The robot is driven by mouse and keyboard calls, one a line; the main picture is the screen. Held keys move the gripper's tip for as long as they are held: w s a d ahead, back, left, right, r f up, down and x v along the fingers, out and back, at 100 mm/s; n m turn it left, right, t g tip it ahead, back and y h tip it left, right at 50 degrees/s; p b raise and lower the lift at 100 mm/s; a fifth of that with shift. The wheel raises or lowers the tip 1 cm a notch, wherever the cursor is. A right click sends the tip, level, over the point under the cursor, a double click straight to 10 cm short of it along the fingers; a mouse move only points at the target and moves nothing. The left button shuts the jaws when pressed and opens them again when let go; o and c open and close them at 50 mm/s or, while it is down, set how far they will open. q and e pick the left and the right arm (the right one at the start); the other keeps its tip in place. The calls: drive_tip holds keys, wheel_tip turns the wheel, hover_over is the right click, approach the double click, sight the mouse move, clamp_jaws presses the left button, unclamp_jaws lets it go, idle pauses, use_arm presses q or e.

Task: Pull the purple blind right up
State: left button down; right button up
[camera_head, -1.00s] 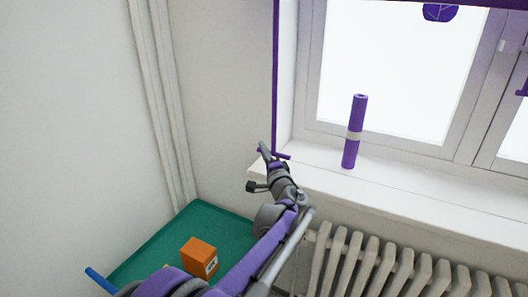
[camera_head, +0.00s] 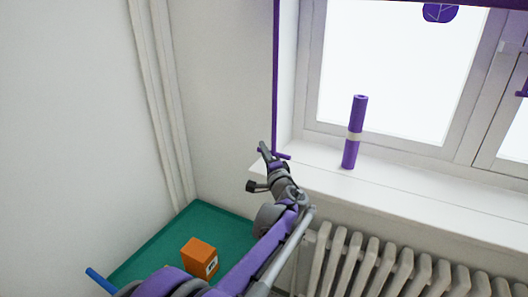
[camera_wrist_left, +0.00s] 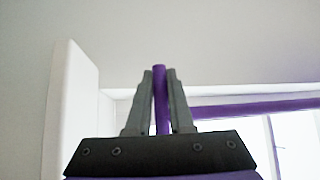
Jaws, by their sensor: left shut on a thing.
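The purple blind (camera_head: 475,3) shows only as a strip along the top of the window in the head view. It also shows as a purple band in the left wrist view (camera_wrist_left: 255,106). A thin purple pull cord (camera_head: 275,70) hangs at the left side of the window recess and ends in a short purple handle (camera_head: 284,156) near the sill corner. My left gripper (camera_head: 266,152) is at this handle. In the left wrist view its fingers (camera_wrist_left: 158,98) are shut on the purple handle, which stands between them. My right gripper is out of view.
A ribbed radiator (camera_head: 385,265) is below. An orange box (camera_head: 200,258) lies on a green surface (camera_head: 160,247) at lower left. A pipe (camera_head: 162,100) runs down the left wall.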

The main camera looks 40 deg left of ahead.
use_arm(q)
wheel_tip(320, 180, up, 50)
drive_tip(key=p, duration=1.6)
drive_tip(key=shift+r+p, duration=0.15)
drive_tip(key=shift+p, duration=0.2)
drive_tip(key=shift+s+r, duration=0.1)
drive_tip(key=shift+r, duration=0.8)
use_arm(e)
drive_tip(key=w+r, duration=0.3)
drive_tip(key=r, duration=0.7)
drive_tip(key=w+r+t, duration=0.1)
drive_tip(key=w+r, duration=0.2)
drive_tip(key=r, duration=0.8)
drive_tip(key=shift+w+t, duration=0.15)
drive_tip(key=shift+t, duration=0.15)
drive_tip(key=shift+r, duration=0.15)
use_arm(q)
drive_tip(key=c, duration=1)
unclamp_jaws()
drive_tip(key=shift+o, duration=1)
